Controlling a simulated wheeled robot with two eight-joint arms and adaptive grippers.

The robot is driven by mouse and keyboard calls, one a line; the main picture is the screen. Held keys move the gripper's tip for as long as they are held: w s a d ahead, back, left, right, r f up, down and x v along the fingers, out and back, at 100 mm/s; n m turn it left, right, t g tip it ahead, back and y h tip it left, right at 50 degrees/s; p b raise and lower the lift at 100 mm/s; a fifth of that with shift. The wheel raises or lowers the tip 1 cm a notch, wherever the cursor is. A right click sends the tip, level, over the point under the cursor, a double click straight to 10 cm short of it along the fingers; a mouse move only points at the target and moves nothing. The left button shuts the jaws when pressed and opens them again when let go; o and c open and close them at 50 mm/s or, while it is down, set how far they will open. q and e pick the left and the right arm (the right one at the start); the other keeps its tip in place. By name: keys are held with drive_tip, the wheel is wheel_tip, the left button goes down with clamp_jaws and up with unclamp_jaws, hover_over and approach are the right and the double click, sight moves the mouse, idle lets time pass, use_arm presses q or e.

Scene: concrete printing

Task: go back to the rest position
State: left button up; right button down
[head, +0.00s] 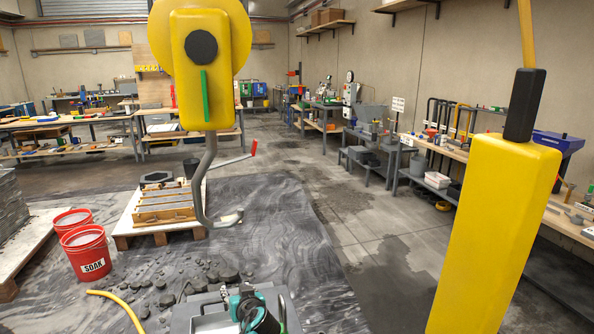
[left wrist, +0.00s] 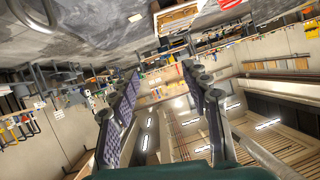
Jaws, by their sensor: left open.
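My left gripper (head: 247,296) is low in the middle of the head view, teal and dark. It is seen end-on and partly cut off by its own body. In the left wrist view its two padded fingers (left wrist: 163,72) stand wide apart with nothing between them. That view is tilted, with the floor at the top and the ceiling at the lower right. My right gripper does not show in either view.
A yellow hanging unit (head: 190,85) with a grey hooked arm stands ahead. Red buckets (head: 86,252) stand at the left, near a pallet (head: 128,228) with moulds. Dark lumps (head: 190,280) lie on the floor sheet. A yellow post (head: 490,230) blocks the right.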

use_arm(q)
drive_tip(key=s+f+m+g+h, duration=0.1)
drive_tip(key=s+m+g+h, duration=0.2)
drive_tip(key=s, duration=3)
drive_tip(key=g+h, duration=0.2)
drive_tip(key=shift+s+a+f+h, duration=0.2)
drive_tip(key=shift+f+h, duration=0.1)
drive_tip(key=shift+h, duration=0.1)
